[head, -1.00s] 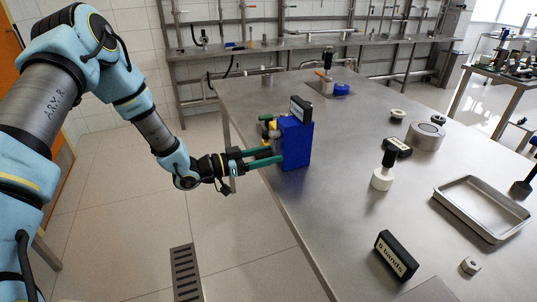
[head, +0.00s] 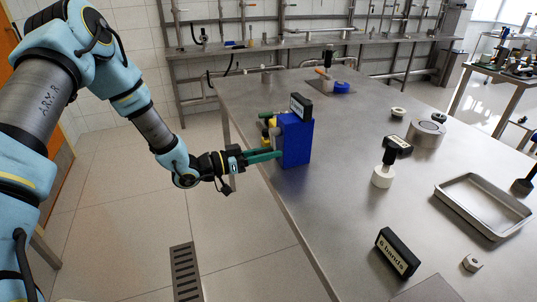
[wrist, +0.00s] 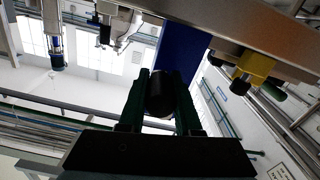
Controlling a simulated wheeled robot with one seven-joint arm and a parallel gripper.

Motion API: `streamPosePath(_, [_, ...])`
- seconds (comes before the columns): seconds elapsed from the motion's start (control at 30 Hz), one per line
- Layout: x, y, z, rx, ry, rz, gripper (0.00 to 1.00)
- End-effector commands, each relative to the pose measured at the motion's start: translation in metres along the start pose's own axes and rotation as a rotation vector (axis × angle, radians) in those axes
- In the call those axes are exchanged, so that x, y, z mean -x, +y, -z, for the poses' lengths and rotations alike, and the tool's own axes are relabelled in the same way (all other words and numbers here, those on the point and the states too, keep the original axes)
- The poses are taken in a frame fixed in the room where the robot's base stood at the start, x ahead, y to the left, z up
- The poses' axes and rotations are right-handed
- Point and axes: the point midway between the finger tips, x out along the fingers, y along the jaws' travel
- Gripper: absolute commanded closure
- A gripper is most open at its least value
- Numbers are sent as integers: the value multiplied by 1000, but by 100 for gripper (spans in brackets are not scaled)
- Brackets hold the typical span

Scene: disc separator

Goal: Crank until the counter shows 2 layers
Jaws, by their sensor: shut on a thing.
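A blue box (head: 298,143) stands upright at the left edge of the steel table, with a small black counter-like display (head: 301,106) on top; its digits are too small to read. Yellow and dark parts (head: 270,129) stick out of its left side. My gripper (head: 278,154) is at that side, with its green fingers close together. In the wrist view my gripper (wrist: 161,95) is shut on a dark cylindrical crank handle (wrist: 160,96) between its fingers. The blue box (wrist: 182,50) rises behind it. The handle is hidden in the head view.
A black "6 bands" sign (head: 397,252), a white piece with a black handle (head: 384,176), a metal tray (head: 483,208) and a round metal dish (head: 426,134) are on the table to the right. A blue-and-metal fixture (head: 341,87) stands at the back. The table middle is largely clear.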

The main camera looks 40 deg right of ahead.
Motion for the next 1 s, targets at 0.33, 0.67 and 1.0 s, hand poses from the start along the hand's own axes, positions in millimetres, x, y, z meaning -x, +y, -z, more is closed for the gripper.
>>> streamPosePath(0.33, [0, 9, 2, 179, 0, 1, 100])
streamPosePath(0.67, [0, 9, 3, 176, 0, 0, 52])
streamPosePath(1.0, [0, 9, 3, 175, 1, 0, 38])
